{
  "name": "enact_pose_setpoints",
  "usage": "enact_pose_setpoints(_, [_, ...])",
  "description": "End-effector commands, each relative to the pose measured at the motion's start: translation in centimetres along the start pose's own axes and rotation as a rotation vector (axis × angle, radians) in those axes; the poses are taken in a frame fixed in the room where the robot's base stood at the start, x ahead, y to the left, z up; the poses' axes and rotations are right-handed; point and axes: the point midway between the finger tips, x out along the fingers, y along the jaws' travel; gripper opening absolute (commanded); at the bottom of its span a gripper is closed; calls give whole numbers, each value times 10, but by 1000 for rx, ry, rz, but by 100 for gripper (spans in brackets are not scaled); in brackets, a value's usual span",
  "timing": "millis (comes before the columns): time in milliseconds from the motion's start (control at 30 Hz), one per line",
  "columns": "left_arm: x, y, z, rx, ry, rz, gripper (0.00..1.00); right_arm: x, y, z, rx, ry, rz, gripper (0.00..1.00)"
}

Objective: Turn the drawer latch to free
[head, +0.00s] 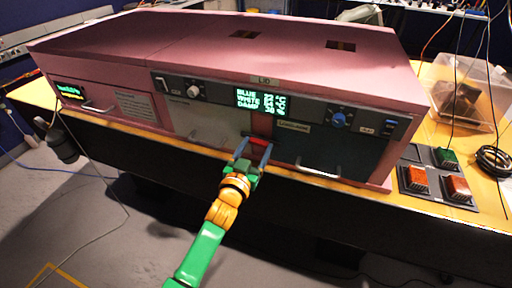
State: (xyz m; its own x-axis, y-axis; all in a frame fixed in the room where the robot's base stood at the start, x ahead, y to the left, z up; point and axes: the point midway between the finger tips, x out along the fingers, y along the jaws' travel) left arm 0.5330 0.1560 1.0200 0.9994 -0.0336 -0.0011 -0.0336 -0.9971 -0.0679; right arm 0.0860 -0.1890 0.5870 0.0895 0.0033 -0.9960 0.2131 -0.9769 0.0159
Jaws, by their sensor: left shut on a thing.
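The pink foam enclosure (214,60) stands on the yellow-topped bench. A small red latch (259,141) sits on its front, between a pale front panel (217,127) and a dark front panel (337,148). My left gripper (254,150) reaches up from below, its two fingers on either side of the red latch, and is shut on it. The fingers partly hide the latch, so its exact angle is hard to tell. My right gripper is not in view.
A lit display (261,101) and a blue knob (339,120) are above the latch. A handle (317,172) juts out to the right of the gripper. Push buttons (457,187) and a clear bin (457,92) stand at right. Open floor lies in front.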

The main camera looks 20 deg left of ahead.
Motion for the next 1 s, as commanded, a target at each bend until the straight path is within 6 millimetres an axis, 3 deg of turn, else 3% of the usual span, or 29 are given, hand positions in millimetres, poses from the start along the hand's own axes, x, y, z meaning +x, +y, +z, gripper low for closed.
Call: enact_pose_setpoints(1000, [0,1,1,914,-1,2,14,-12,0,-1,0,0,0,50])
